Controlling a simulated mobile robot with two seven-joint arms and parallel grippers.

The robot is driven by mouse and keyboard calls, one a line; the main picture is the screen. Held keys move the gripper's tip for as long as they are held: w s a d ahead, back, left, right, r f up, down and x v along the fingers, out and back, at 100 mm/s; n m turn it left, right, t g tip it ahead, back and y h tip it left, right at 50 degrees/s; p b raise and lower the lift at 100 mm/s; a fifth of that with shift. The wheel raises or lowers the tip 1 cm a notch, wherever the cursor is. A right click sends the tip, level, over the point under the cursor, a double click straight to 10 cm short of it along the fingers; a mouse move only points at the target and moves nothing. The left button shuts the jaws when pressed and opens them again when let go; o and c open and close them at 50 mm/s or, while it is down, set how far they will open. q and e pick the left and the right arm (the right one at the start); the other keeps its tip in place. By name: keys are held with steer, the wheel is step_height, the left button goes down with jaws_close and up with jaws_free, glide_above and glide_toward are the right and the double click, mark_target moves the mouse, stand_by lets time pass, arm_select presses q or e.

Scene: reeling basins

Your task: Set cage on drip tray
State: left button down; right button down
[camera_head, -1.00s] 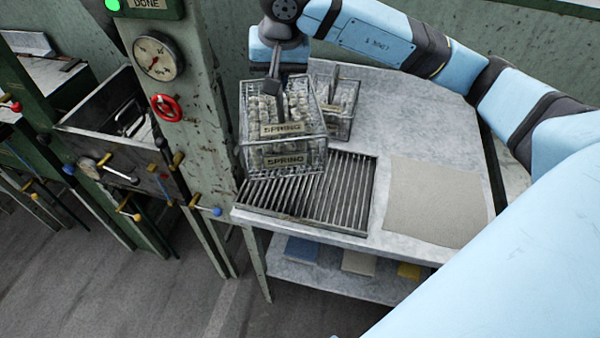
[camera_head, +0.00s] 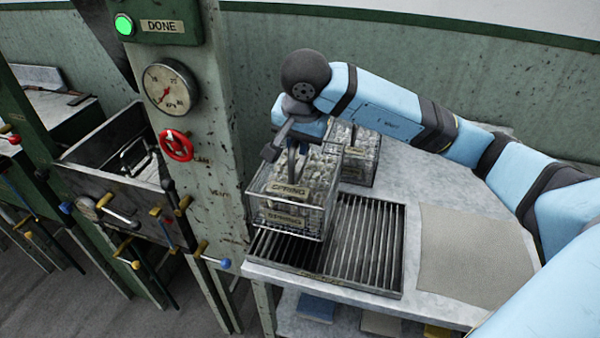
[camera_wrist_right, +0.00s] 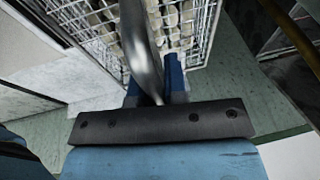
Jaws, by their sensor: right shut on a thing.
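A wire cage (camera_head: 318,208) filled with pale lumps and labelled SPRING hangs over the left part of the drip tray (camera_head: 385,245), a dark slatted grate on the table. My right gripper (camera_head: 291,172) is shut on the cage's handle from above. The cage looks roughly upright; whether its bottom touches the slats I cannot tell. In the right wrist view the cage (camera_wrist_right: 188,28) shows as white mesh beyond the fingers (camera_wrist_right: 155,85). My left gripper is not in view.
A second filled cage (camera_head: 359,160) stands on the table behind the tray. A grey mat (camera_head: 470,250) lies on the right of the table. The green post with a gauge (camera_head: 170,88), red valve wheel (camera_head: 176,145) and levers stands close on the left.

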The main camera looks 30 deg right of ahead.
mark_target(300, 166)
step_height(300, 166, down, 4)
steer(key=shift+r, duration=0.1)
steer(key=shift+f, duration=2.05)
steer(key=shift+f+b, duration=0.2)
steer(key=shift+b, duration=0.1)
steer(key=c, duration=1.2)
jaws_free()
steer(key=shift+o, duration=0.2)
steer(key=shift+r, duration=0.1)
